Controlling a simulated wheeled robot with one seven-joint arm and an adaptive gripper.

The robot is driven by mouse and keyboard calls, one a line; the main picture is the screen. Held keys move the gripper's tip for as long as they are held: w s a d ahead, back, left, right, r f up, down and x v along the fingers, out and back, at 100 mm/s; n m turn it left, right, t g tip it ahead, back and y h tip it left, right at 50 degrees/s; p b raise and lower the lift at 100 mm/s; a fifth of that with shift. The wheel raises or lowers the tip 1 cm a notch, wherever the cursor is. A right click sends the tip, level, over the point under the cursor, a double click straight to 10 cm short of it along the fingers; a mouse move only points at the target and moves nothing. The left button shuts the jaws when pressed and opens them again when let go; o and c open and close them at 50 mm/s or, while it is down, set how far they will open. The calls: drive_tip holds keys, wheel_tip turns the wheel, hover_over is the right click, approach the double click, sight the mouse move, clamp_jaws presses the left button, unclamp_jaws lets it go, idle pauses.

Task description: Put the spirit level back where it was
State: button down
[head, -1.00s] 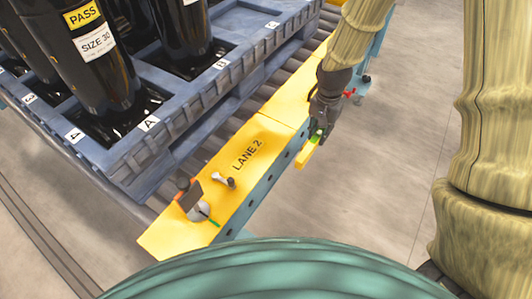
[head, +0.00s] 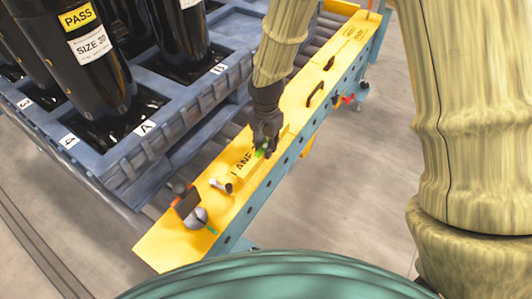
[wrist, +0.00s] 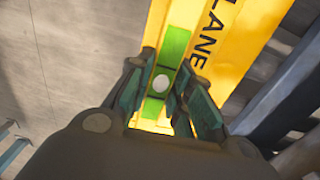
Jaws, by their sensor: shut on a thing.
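In the head view my gripper (head: 263,146) points down over the yellow LANE 2 rail cover (head: 165,245), beside the lettering. I cannot tell whether the level touches the cover.
A pale, bolt-like piece (head: 222,186) and a dark-headed tool (head: 187,203) with a grey ball (head: 195,218) lie on the cover's near end. A black handle (head: 315,95) and a red valve lever (head: 348,98) are farther along.

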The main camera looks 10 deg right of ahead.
sight(266, 145)
drive_tip(key=shift+f+b, duration=0.45)
drive_tip(key=shift+f, duration=1.3)
drive_tip(key=c, duration=1.3)
unclamp_jaws()
drive_tip(key=shift+f, duration=0.1)
wheel_tip(266, 145, up, 12)
drive_tip(key=p, duration=0.2)
drive_tip(key=shift+p, duration=0.3)
